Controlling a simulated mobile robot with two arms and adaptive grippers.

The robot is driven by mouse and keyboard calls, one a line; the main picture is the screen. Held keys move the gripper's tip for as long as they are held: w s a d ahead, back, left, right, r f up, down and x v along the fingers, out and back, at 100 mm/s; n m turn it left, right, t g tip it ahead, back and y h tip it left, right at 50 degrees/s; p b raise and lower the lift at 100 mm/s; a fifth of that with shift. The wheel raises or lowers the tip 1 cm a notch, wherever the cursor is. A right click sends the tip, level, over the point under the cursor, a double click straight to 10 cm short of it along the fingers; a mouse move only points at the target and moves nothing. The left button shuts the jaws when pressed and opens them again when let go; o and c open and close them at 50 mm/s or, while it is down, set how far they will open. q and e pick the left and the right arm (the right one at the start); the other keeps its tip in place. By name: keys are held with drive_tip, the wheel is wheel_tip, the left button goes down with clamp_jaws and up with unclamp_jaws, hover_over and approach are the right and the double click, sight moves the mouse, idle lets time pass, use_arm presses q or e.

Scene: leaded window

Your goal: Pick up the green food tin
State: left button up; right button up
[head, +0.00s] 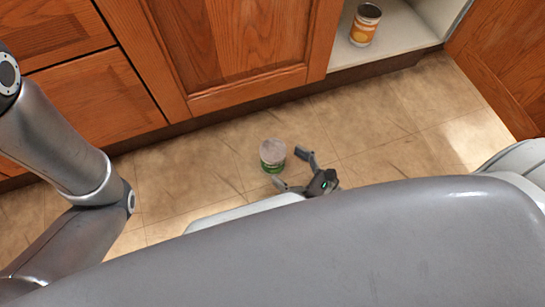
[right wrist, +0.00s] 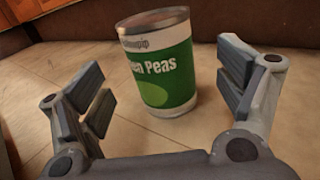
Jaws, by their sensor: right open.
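The green food tin (head: 272,156) stands upright on the tiled floor in front of the cabinets. In the right wrist view the tin (right wrist: 160,70) shows a green and white label reading "Peas". My right gripper (head: 292,168) is open and close to the tin, low over the floor. In the right wrist view its fingers (right wrist: 165,95) are spread to either side, with the tin just beyond and between them, not gripped. My left arm comes in from the left, but its gripper is out of view.
Wooden cabinet doors and drawers (head: 225,50) line the back. An orange-labelled tin (head: 364,25) stands in an open cabinet (head: 400,42) at upper right. An open cabinet door (head: 505,60) is at the far right. Bare floor (head: 390,140) lies right of the green tin.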

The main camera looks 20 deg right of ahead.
sight(283, 163)
drive_tip(key=b+x, duration=0.3)
drive_tip(key=x, duration=0.1)
drive_tip(key=shift+w+a, duration=0.2)
drive_tip(key=shift+w, duration=0.15)
drive_tip(key=shift+w+a, duration=0.15)
drive_tip(key=shift+w, duration=0.05)
drive_tip(key=shift+r, duration=0.15)
drive_tip(key=shift+c, duration=0.5)
drive_tip(key=c, duration=1.2)
drive_tip(key=shift+c, duration=0.9)
drive_tip(key=shift+r, duration=0.15)
